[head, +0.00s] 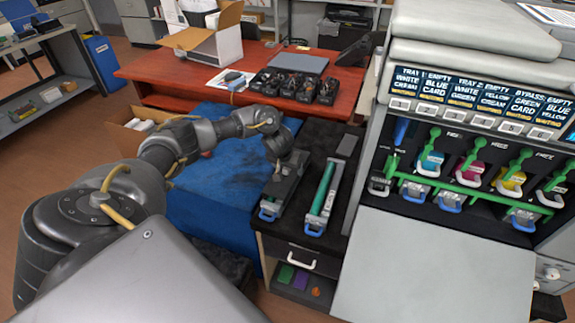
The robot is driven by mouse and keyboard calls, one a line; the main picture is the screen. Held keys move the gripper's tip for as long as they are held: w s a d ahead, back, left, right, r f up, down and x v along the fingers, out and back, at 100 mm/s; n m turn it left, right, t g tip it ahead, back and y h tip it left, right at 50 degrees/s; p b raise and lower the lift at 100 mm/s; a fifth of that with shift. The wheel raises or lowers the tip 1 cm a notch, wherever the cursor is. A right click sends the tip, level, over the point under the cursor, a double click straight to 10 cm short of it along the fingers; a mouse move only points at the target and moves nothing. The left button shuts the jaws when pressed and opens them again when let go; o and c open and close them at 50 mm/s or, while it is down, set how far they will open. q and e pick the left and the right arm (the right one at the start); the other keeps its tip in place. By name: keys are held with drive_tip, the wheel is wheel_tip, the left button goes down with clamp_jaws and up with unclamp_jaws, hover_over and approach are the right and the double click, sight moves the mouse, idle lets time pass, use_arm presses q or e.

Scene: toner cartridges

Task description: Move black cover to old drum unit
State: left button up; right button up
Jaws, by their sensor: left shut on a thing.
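Two long drum units lie side by side on the black top of a small cabinet. The right drum unit (325,190) shows a bare green drum and has a blue handle at its near end. The left drum unit (267,209) also has a blue handle, and a black cover (283,184) lies over or just above it. My left gripper (288,165) comes down at the cover's far part and is shut on it. The fingertips are hard to make out, and I cannot tell whether the cover touches the unit. My right gripper is out of view.
The open printer (455,200) stands at the right, with coloured toner cartridges and a lowered front panel (430,270). A red desk (165,72) behind holds several black units (297,86) and an open box (210,40). A blue cloth-like surface (215,190) lies below my left arm.

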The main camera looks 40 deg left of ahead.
use_arm(q)
drive_tip(key=shift+f, duration=0.25)
drive_tip(key=shift+f, duration=0.55)
drive_tip(key=o, duration=1.1)
drive_tip(key=p+v, duration=0.2)
drive_tip(key=v, duration=0.9)
drive_tip(key=shift+s+f, duration=0.1)
